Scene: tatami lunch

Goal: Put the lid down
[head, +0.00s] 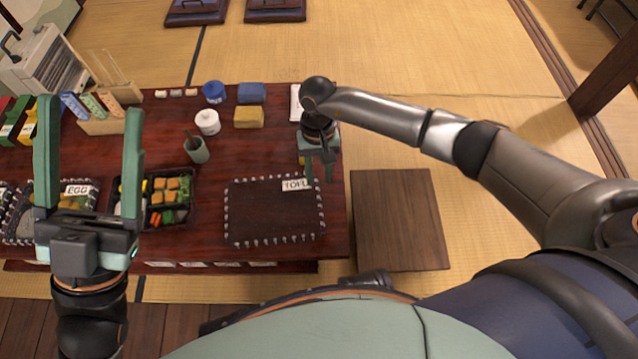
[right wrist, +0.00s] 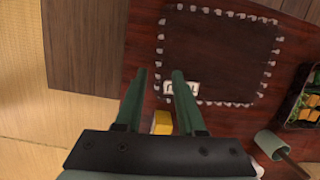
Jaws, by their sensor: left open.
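I cannot pick out a loose lid in either view. An open black bento box (head: 193,213) with orange, green and yellow food sits on the dark red table, partly hidden behind my left gripper. My left gripper (head: 90,125) is raised at the left, open and empty. My right gripper (head: 319,172) points down over the table's right side, beside the TOFU label (head: 296,184). In the right wrist view its fingers (right wrist: 162,78) are apart, with nothing seen held between them. A yellow item (right wrist: 162,122) shows below and behind the fingers.
A dark rectangle edged with white marks (head: 270,213) lies bare on the table. An EGG label (head: 78,190) is at the left. A green cup (head: 197,150), white jar (head: 207,122), blue jar (head: 214,92) and folded cloths stand farther back. A brown board (head: 400,220) lies right of the table.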

